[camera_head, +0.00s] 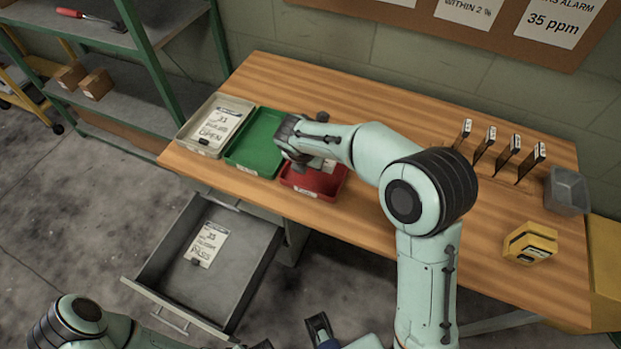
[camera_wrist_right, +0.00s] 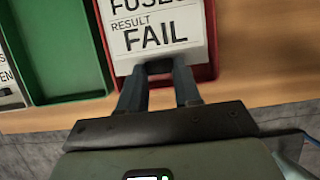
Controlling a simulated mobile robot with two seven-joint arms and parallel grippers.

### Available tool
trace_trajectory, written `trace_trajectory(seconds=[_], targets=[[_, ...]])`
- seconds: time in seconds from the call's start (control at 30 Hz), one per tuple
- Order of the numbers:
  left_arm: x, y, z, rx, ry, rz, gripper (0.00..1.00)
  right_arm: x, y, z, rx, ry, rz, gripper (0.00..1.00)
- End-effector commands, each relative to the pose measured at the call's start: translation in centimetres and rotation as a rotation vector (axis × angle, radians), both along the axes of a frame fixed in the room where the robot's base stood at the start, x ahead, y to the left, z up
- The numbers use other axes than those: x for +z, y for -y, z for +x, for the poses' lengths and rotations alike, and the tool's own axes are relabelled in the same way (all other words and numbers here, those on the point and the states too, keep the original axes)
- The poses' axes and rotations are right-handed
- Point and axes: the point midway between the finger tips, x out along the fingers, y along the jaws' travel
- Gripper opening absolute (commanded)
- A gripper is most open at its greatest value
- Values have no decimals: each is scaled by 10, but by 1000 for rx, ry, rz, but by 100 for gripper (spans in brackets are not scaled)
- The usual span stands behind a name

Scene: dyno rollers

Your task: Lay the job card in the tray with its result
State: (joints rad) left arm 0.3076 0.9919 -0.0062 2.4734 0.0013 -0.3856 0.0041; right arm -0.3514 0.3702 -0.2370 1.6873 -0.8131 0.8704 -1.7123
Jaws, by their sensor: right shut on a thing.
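My right gripper (camera_head: 304,160) is shut on a white job card (camera_wrist_right: 158,32) that reads "FUSES RESULT FAIL"; the head view shows only a bit of it. The card is over the red tray (camera_head: 322,192), within its side walls in the wrist view; I cannot tell whether it touches the tray floor. The green tray (camera_head: 248,148) beside it looks empty. The beige tray (camera_head: 187,136) holds a card marked "OPEN" (camera_head: 220,124). Another card (camera_head: 209,243) lies in the open drawer (camera_head: 233,285). My left gripper (camera_head: 320,329) is low at the bottom edge, its opening unclear.
The wooden bench (camera_head: 390,95) is clear behind the trays. To the right stand several dark upright holders (camera_head: 509,152), a clear bin (camera_head: 567,190) and a yellow device (camera_head: 530,243). A green-framed shelf (camera_head: 110,75) stands at left. The drawer juts out below the bench's front edge.

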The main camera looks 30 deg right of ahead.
Motion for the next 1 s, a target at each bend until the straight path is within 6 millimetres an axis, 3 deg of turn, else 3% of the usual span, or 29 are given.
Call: trace_trajectory(seconds=[0.1,0.37,0.6,0.93,0.97,1.0], targets=[[-5,0,-1,0,-1,0,43,-24,0,0,0,-2,-1,3],[-8,0,-2,-1,-2,-1,43,-43,0,0,0,-1,-1,3],[-14,0,-2,0,-1,0,43,-76,0,0,0,-1,-1,3],[-14,0,-2,0,1,0,43,-79,0,0,-1,1,-1,3],[-14,0,-2,0,1,0,43,-79,0,0,-1,0,0,36],[-14,0,-2,0,1,0,43,-79,0,0,-1,1,-1,49]])
